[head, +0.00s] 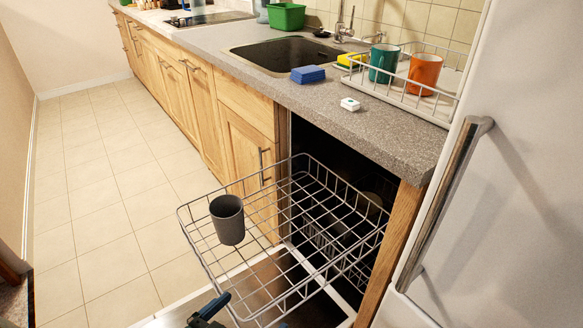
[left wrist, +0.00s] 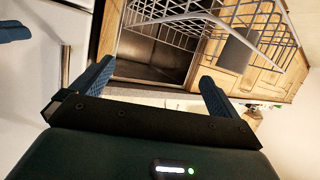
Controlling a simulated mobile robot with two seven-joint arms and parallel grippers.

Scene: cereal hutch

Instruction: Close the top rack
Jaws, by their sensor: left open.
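The top rack (head: 330,262) is a grey wire basket pulled out of the dishwasher opening under the counter. It also shows at the top of the left wrist view (left wrist: 180,14). A dark grey cup (head: 227,220) stands in its left front part and shows in the left wrist view (left wrist: 236,52). My left gripper (head: 208,310) is at the bottom edge of the head view, in front of the rack. In the left wrist view its fingers (left wrist: 155,85) are apart with nothing between them. A blue finger-like piece at that view's left edge looks like my right gripper (left wrist: 14,32).
The dishwasher door (head: 180,316) lies open below the rack. A wooden side panel (head: 385,245) and the white fridge (head: 510,190) with its long handle (head: 445,205) stand close on the right. Wooden cabinets (head: 240,145) are on the left. The tiled floor (head: 100,220) is clear.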

